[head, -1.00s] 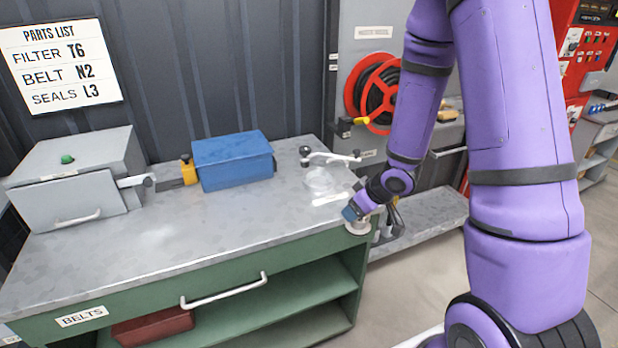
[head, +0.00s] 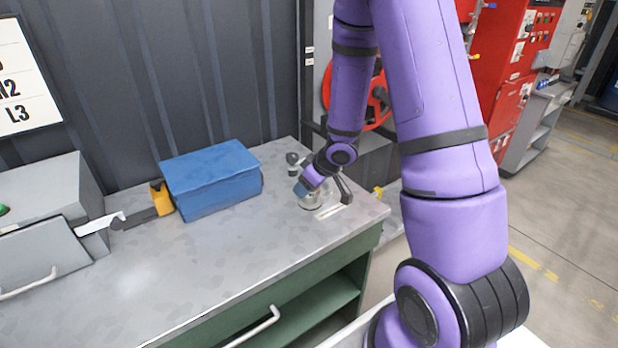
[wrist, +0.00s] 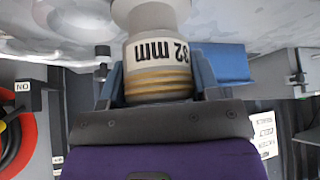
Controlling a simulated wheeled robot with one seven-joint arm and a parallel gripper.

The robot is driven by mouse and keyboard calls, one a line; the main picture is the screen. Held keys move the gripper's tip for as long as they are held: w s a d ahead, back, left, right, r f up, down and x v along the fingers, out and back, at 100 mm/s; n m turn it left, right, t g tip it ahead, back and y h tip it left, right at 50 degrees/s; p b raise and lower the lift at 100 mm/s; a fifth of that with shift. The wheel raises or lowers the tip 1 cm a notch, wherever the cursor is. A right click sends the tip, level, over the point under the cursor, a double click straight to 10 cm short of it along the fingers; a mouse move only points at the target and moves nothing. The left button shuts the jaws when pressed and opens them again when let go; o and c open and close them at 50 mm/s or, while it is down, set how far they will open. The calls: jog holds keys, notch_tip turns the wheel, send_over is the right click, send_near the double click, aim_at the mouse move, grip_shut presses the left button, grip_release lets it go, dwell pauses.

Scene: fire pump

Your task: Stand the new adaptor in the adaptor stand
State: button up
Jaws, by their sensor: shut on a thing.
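My gripper (wrist: 158,82) is shut on the adaptor (wrist: 157,52), a pale cylinder with a "32 mm" label, ridged brass-coloured bands and a wider flange. The label reads upside down in the wrist view.
The blue box (head: 212,178) stands left of my gripper on the grey bench (head: 230,255). A black-knobbed lever (head: 292,160) stands close behind the gripper. A grey cabinet (head: 45,215) is at the left, and a red hose reel (head: 372,100) is behind. The bench front is clear.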

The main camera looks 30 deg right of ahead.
jog(key=shift+w+d+f, duration=0.75)
jog(key=shift+w+d, duration=0.5)
jog(key=shift+w, duration=0.2)
jog(key=shift+w+d+f, duration=0.8)
jog(key=shift+w+d, duration=0.4)
jog(key=shift+w, duration=0.3)
jog(key=shift+w+d+f, duration=0.75)
jog(key=shift+w+d, duration=0.5)
jog(key=shift+w, duration=0.2)
jog(key=shift+f, duration=0.15)
jog(key=o, duration=1.1)
